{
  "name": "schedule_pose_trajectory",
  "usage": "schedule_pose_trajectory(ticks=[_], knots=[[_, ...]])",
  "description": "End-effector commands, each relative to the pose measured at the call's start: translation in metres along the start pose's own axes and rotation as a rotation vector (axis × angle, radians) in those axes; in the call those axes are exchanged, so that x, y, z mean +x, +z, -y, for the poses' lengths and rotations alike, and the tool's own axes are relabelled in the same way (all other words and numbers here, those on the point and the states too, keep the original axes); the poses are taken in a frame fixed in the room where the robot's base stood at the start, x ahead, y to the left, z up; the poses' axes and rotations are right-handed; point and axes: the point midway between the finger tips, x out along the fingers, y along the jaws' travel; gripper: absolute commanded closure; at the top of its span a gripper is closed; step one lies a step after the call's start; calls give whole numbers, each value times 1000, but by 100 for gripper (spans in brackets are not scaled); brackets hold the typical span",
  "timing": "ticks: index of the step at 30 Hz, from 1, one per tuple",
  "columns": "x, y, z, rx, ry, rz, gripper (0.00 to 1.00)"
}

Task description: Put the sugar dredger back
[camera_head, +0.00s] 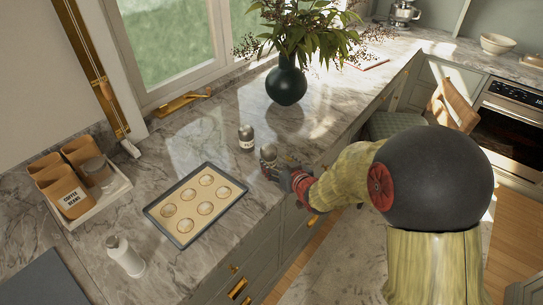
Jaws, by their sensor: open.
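The left shaker (246,138) has a label too small to read surely.
A dark tray (167,233) with several round pieces lies to the left. A white bottle (125,257) stands nearer the front. A dark vase (286,85) with leafy branches stands behind.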

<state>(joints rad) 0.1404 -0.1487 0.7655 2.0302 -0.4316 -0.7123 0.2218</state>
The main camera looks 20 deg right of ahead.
Motion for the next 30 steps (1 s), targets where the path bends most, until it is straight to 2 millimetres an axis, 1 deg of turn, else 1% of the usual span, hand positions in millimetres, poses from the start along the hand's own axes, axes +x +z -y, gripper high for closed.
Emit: schedule_pose_trajectory(ticks=[1,3,6,11,14,17,18,20,21,23,24,26,27,29,30], knots=[[-11,-2,0,0,1,-1,38],[-22,-2,0,0,1,-1,38],[-34,-1,0,0,1,-1,38],[-45,-3,-1,-4,6,4,38],[-55,-14,-6,-14,38,33,38],[-76,-32,-13,-27,95,96,38],[-89,-40,-16,-28,121,128,38],[-112,-49,-18,-25,158,182,38],[-128,-53,-17,-20,177,219,38],[-156,-58,-15,-7,201,276,38],[-175,-59,-12,3,212,315,38],[-205,-60,-4,21,220,372,38],[-226,-59,2,33,220,410,38],[-256,-55,13,52,213,466,38],[-275,-51,21,62,204,503,38]])
